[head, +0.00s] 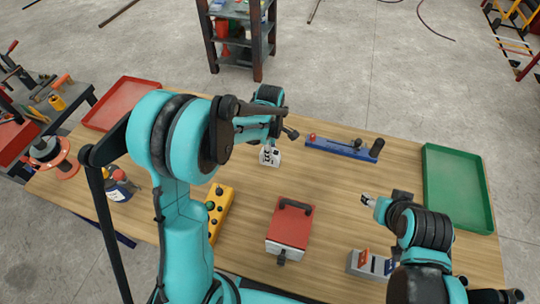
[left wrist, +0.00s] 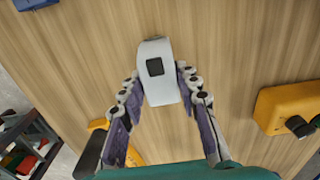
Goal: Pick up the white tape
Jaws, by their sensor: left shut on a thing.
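The white tape (head: 271,159) is a small white block-like thing near the middle of the wooden table. In the left wrist view the white tape (left wrist: 161,92) has a dark square on its face. My left gripper (left wrist: 158,78) has a finger on each side of it and is shut on it. In the head view the left gripper (head: 268,150) is over the white tape, partly hidden by my own arm. I cannot tell whether the tape is clear of the table. My right gripper (head: 369,200) is over the right part of the table, apart from the tape; its fingers are too small to read.
A blue tool holder (head: 340,149) lies behind and right of the tape. A yellow control box (head: 218,212) and a red-lidded box (head: 289,226) stand nearer. A green tray (head: 458,190) is at right, a red tray (head: 120,101) at left.

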